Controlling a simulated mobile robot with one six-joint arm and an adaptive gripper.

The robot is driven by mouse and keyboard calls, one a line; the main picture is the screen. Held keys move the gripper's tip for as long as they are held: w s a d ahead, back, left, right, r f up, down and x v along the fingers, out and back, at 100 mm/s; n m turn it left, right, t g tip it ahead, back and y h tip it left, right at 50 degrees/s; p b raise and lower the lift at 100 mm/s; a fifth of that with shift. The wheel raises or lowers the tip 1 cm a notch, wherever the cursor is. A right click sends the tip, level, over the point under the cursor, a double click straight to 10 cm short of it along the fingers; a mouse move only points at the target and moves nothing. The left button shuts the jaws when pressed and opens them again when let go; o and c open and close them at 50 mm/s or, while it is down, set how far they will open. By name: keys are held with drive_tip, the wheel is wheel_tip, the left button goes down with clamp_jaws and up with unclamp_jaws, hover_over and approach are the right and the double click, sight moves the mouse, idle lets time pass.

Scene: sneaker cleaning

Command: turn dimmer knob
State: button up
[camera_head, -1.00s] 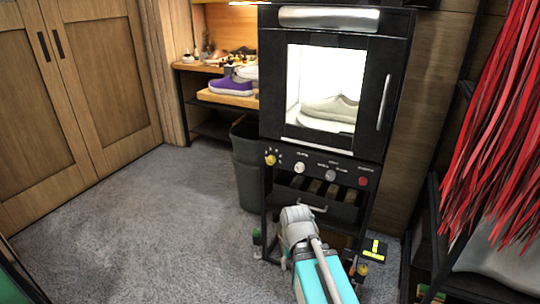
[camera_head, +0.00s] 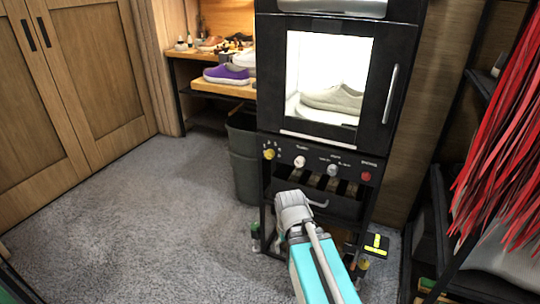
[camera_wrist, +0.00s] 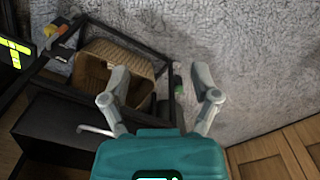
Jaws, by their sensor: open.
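A row of knobs sits on the black control panel (camera_head: 318,167) below the lit cabinet window. From left to right they are a yellow knob (camera_head: 269,154), a white knob (camera_head: 300,162), a grey knob (camera_head: 333,170) and a red knob or button (camera_head: 366,177). Their labels are too small to read, so I cannot tell which is the dimmer. My gripper (camera_wrist: 160,90) is open and empty in the wrist view, its two grey fingers spread wide, pointing down over the stand's base and the carpet. No knob shows there. In the head view, my arm is in front of the stand, below the panel.
The black cabinet (camera_head: 405,60) holds a pale shoe (camera_head: 332,98) behind its window. Below the panel is a drawer (camera_head: 318,200) with a handle. A dark bin (camera_head: 245,160) stands left; red strips (camera_head: 510,120) hang right. A brown basket (camera_wrist: 95,70) lies under my gripper. Carpet at left is clear.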

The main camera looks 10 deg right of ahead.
drive_tip(key=w+h, duration=0.1)
drive_tip(key=n+t+h+b, duration=0.3)
drive_tip(key=t+h, duration=0.6)
drive_tip(key=t, duration=0.6)
approach(268, 156)
drive_tip(key=v, duration=0.3)
drive_tip(key=shift+w+a+r, duration=0.1)
drive_tip(key=shift+a+r, duration=0.05)
drive_tip(key=shift+r, duration=0.05)
drive_tip(key=x, duration=1.3)
drive_tip(key=shift+w+d+f, duration=0.15)
drive_tip(key=shift+w+d, duration=0.1)
drive_tip(key=shift+d, duration=0.1)
